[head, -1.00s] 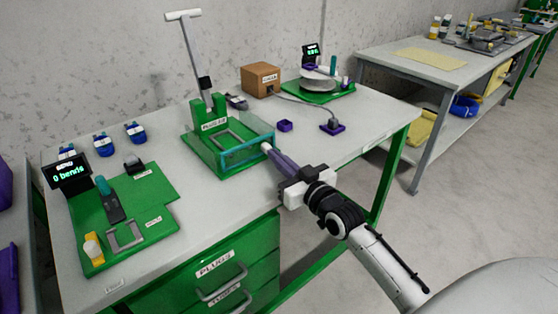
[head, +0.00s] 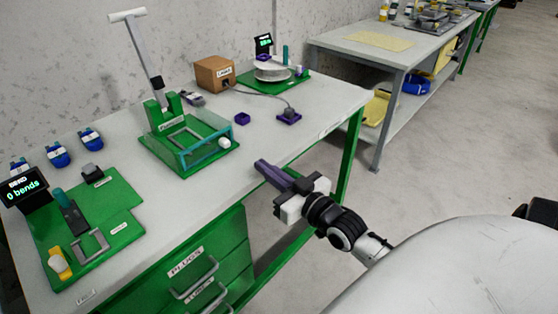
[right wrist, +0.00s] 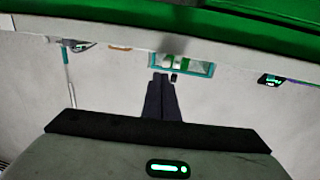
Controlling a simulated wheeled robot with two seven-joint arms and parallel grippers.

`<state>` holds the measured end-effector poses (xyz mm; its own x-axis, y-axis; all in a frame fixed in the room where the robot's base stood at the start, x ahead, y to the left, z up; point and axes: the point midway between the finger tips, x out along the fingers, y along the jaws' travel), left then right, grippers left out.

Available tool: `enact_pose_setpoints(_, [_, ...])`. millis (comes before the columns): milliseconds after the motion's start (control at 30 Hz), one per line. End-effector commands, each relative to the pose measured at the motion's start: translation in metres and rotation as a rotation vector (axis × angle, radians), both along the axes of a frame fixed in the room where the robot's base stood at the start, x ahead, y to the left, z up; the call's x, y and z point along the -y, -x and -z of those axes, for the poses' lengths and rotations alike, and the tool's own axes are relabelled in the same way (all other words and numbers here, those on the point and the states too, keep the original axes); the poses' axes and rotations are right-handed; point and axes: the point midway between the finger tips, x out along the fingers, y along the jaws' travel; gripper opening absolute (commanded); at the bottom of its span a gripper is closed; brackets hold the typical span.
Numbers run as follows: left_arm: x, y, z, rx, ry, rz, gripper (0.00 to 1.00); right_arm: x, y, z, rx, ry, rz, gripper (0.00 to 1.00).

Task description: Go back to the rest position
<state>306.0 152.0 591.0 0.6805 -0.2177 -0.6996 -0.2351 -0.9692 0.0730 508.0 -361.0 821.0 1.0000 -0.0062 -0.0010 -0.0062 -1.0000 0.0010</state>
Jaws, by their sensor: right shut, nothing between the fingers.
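My right gripper (head: 262,166) is shut and empty, its long purple fingers pressed together. It is in the air near the table's front edge, in front of the green press (head: 172,135) and apart from it. In the right wrist view the shut dark fingers (right wrist: 163,82) point toward the teal-framed guard (right wrist: 195,67). A white knob (head: 225,142) shows at the guard's front right corner. My left gripper is in neither view.
The table (head: 200,205) holds a green bending board (head: 125,210) with a "0 bends" display (head: 24,188) at left. A brown box (head: 214,73), a grey cable (head: 262,97) and a reel (head: 270,75) stand at the back. The floor at right is clear.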

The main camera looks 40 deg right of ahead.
Motion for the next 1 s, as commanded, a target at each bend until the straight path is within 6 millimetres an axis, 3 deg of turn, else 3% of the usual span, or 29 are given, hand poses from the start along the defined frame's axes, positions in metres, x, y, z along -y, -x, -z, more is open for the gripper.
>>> enact_pose_setpoints(233, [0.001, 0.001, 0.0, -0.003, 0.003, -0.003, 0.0, 0.003, 0.031, 0.0, -0.002, -0.001, 0.0, 0.0])
enact_pose_setpoints(567, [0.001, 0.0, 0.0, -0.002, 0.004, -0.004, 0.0, 0.004, 0.037, 0.0, 0.0, -0.001, 0.0, 0.0])
enact_pose_setpoints(667, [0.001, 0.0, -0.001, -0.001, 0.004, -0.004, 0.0, -0.002, 0.039, 0.009, -0.026, -0.002, -0.006, 0.0])
enact_pose_setpoints(767, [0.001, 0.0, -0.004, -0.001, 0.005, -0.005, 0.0, -0.022, 0.049, 0.038, -0.112, -0.007, -0.027, 0.0])
enact_pose_setpoints(867, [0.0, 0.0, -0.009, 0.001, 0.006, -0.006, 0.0, -0.058, 0.07, 0.085, -0.258, -0.012, -0.065, 0.0])
enact_pose_setpoints(1000, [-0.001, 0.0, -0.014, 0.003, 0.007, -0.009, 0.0, -0.117, 0.117, 0.149, -0.483, -0.01, -0.134, 0.0])
